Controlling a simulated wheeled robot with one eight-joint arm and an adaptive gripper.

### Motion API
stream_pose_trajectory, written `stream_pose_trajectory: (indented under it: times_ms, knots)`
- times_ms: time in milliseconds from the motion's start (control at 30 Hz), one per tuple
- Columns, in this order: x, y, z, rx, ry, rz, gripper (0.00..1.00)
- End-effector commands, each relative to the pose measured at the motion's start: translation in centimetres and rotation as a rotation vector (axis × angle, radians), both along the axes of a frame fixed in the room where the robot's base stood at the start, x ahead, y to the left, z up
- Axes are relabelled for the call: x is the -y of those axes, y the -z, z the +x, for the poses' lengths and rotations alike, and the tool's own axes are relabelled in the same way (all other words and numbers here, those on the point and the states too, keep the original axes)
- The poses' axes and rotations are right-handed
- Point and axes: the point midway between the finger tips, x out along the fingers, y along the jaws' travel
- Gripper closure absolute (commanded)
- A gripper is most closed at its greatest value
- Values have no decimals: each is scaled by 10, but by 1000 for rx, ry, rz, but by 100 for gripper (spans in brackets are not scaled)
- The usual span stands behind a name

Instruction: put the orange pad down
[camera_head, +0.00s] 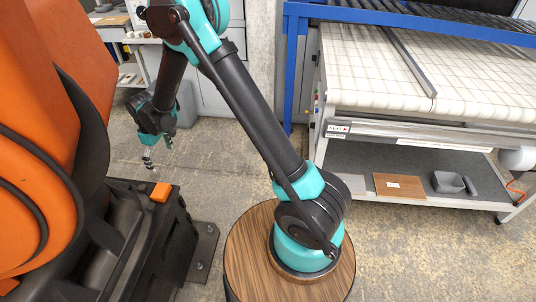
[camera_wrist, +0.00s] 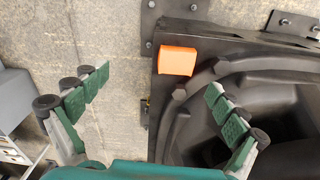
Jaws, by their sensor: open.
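The orange pad (camera_head: 160,192) is a small block lying on the corner of the black machine base (camera_head: 180,215) at the left. In the wrist view the orange pad (camera_wrist: 177,60) sits near the edge of that base, and its face is plain and fully visible. My gripper (camera_head: 159,155) hangs above and behind the pad in the head view, apart from it. In the wrist view my gripper (camera_wrist: 158,85) has its two green fingers spread wide with nothing between them touching. The pad lies ahead of the gap between the fingertips.
A big orange machine arm (camera_head: 40,130) rises from the black base and fills the left side. A grey bin (camera_head: 185,103) stands on the floor behind my gripper. A white belt table (camera_head: 430,70) with a blue frame and a lower shelf is at the right. Open concrete floor lies between.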

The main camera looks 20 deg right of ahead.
Motion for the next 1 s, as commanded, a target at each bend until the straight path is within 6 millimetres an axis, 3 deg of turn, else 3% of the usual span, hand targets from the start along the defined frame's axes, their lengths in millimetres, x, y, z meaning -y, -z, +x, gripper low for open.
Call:
stream_pose_trajectory:
  times_ms: [33, 267, 500, 800, 1000]
  knots:
    - [27, -17, 2, 9, 50, 8, 3]
    - [134, -75, -6, 63, 272, 53, 3]
    - [236, -114, -44, 124, 500, 97, 3]
    - [339, -128, -123, 205, 783, 146, 3]
    - [382, -119, -176, 257, 944, 172, 3]
